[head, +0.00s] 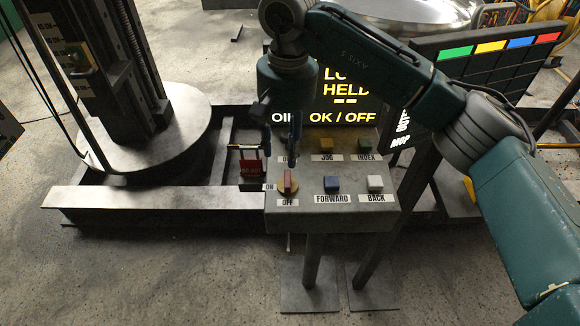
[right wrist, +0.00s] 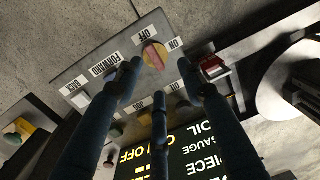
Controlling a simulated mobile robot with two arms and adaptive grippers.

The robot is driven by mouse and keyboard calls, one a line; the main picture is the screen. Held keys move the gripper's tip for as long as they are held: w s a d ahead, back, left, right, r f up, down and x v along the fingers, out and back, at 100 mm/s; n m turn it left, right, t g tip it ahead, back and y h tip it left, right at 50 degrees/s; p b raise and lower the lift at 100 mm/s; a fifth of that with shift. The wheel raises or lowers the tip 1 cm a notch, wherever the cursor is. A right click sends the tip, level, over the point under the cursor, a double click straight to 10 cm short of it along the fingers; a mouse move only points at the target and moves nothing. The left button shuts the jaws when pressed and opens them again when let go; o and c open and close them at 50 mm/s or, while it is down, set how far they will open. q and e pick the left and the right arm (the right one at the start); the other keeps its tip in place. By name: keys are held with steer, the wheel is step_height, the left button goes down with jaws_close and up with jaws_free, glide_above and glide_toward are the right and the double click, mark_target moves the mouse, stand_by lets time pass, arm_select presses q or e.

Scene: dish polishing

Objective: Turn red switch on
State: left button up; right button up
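The red switch (head: 288,182) is a red handle on a yellow round base at the left of the grey control panel (head: 340,217). Its handle lines up with the OFF label below it, and the ON label (head: 270,187) is to its left. In the right wrist view the switch (right wrist: 154,56) shows just beyond the fingertips. My right gripper (head: 281,142) hangs over the panel's back left part, behind the switch. In the right wrist view its fingers (right wrist: 160,78) are spread with nothing between them. My left gripper is not in view.
The panel also carries a blue FORWARD button (head: 332,184), a white BACK button (head: 375,183), an orange JOG button (head: 326,144) and a green INDEX button (head: 365,146). A smaller red switch (head: 250,168) stands left of the panel. A lit display (head: 345,90) rises behind.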

mark_target(288, 183)
steer(key=shift+h, duration=0.3)
steer(key=f+p, duration=0.1)
steer(key=f, duration=0.2)
steer(key=f+p, duration=0.1)
steer(key=f, duration=0.2)
steer(key=d+f+p, duration=0.1)
steer(key=f+p, duration=0.1)
steer(key=f, duration=0.1)
steer(key=shift+w+d+f, duration=0.1)
steer(key=shift+f, duration=0.45)
jaws_close()
